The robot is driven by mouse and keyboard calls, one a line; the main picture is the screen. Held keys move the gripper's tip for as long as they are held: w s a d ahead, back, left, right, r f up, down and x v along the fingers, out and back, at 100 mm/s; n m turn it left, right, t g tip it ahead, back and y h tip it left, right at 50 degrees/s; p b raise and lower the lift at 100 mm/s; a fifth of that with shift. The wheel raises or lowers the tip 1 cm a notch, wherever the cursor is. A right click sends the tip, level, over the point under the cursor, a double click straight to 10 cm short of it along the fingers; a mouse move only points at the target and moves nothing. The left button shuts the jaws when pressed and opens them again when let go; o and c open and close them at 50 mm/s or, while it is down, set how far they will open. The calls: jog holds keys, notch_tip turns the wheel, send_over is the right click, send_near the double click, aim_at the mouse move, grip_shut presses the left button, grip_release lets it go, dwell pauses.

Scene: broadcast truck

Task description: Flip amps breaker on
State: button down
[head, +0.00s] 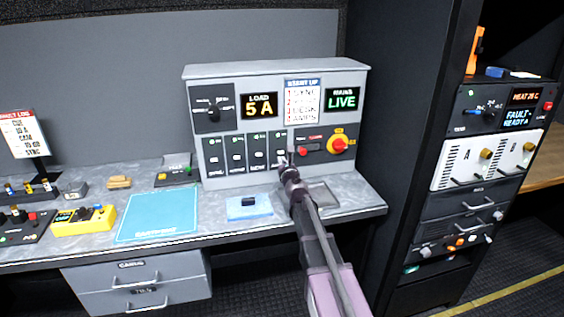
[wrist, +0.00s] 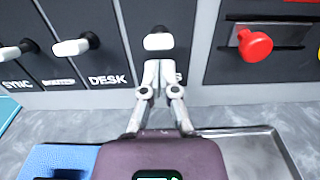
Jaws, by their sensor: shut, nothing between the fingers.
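The amps breaker (head: 281,153) is the rightmost in a row of black breakers on the grey panel. Its white lever (wrist: 158,41) sticks out toward the wrist camera, with its dark pivot just above. The label below is mostly hidden by my fingers; only a final S shows. My gripper (wrist: 158,66) is shut and empty, with its fingertips just below the lever. I cannot tell whether they touch it. In the head view my gripper (head: 288,168) is in front of the panel's lower part, partly covering this breaker.
The desk breaker lever (wrist: 72,47) is close on the left. A red knob (wrist: 255,45) sticks out on the right, with a red-and-yellow emergency button (head: 338,145) further along. The load display (head: 259,105) reads 5 A. A grey tray (wrist: 245,150) and blue pad (wrist: 65,160) lie below.

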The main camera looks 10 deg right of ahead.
jog(key=shift+f, duration=0.15)
jog(key=shift+s+f+b, duration=0.35)
jog(key=shift+f+b, duration=0.6)
jog(key=shift+b, duration=0.05)
jog(key=shift+s+f+b, duration=0.3)
jog(key=shift+f+b, duration=0.6)
jog(key=shift+b, duration=0.05)
jog(key=s+r+p, duration=0.6)
jog(key=s, duration=0.1)
jog(key=shift+s+d+r, duration=0.15)
jog(key=shift+s+r, duration=0.1)
jog(key=shift+s, duration=0.15)
